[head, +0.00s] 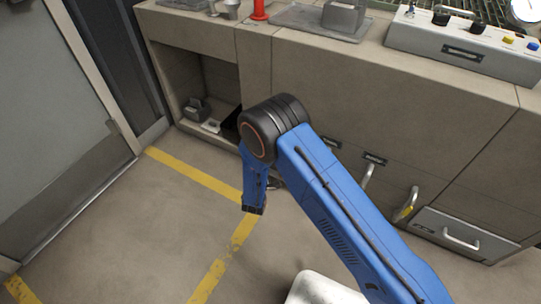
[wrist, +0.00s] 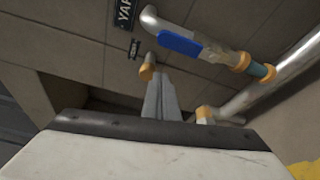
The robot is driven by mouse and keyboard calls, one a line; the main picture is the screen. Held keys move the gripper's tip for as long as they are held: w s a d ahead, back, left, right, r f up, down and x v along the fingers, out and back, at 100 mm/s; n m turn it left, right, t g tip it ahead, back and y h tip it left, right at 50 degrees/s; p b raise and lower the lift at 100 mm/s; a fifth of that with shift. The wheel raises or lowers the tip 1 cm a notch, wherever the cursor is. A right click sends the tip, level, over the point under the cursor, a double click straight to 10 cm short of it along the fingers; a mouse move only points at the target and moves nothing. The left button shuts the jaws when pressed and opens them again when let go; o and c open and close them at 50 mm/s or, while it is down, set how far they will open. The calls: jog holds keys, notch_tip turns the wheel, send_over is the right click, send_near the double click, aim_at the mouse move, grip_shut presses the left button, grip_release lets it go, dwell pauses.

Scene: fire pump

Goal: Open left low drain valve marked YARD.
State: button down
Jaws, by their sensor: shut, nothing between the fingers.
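The plate marked YARD (wrist: 125,12), its last letters cut off or hard to read, is at the top of the wrist view. Beside it a grey pipe leaves the wall, with a blue lever (wrist: 180,42) lying along it and brass-coloured fittings at its lower right end. My gripper (wrist: 163,78) is shut and empty, its grey fingers together below and left of the lever, apart from it in the picture. A brass-coloured piece (wrist: 147,68) shows close by the fingertips; I cannot tell whether they touch. In the head view my blue arm hides most of this area.
A thicker grey pipe (wrist: 285,75) runs at the right of the wrist view. In the head view, a second pipe (head: 367,175) and one with a yellow part (head: 406,205) stick out from the cabinet front. A drawer (head: 462,240) is at right. The floor at left is clear.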

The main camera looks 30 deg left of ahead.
jog(key=v, duration=0.8)
jog(key=shift+s+f, duration=0.25)
